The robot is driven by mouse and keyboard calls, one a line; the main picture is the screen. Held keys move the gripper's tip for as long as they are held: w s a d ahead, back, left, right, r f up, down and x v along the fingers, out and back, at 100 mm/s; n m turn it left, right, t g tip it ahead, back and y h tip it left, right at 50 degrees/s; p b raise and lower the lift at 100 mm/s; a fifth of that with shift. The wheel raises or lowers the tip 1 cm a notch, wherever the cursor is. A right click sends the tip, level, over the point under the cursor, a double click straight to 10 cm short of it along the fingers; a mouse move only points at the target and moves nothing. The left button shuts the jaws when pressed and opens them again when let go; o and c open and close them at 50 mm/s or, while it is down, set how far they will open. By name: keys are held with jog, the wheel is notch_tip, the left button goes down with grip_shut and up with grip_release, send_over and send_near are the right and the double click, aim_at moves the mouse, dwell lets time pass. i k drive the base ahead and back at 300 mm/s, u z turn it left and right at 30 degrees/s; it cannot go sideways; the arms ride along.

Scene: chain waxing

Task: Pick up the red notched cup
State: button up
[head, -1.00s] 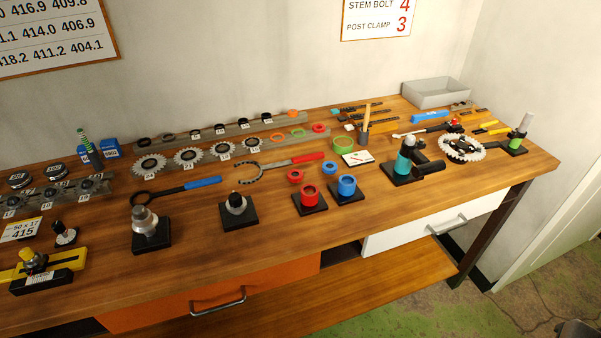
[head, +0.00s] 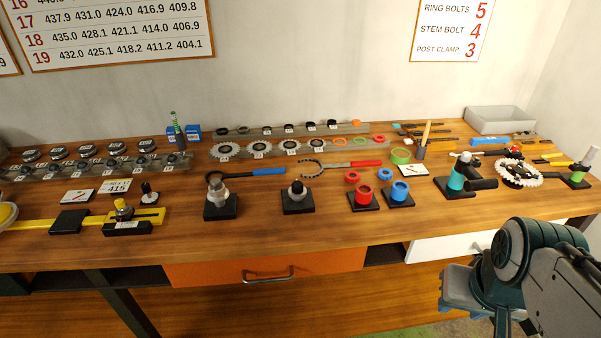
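The red notched cup (head: 363,196) stands upright on a square black base on the wooden bench, right of the picture's middle. It is too small here to make out its notches. A similar blue cup (head: 400,191) stands on its own black base just to its right. A small red ring (head: 352,176) and a small blue ring (head: 385,174) lie behind the cups. Part of my arm shows at the lower right, in front of the bench and apart from the cup.
A grey post on a black base (head: 297,199) stands left of the red cup. A turquoise stand (head: 457,178) with a dark clamp is to the right. A red-handled chain tool (head: 340,165) lies behind. The bench strip in front of the cups is clear. An orange drawer (head: 264,267) is below.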

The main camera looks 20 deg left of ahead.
aim_at(351, 177)
jog(key=u, duration=0.85)
jog(key=i, duration=1)
jog(key=z, duration=0.05)
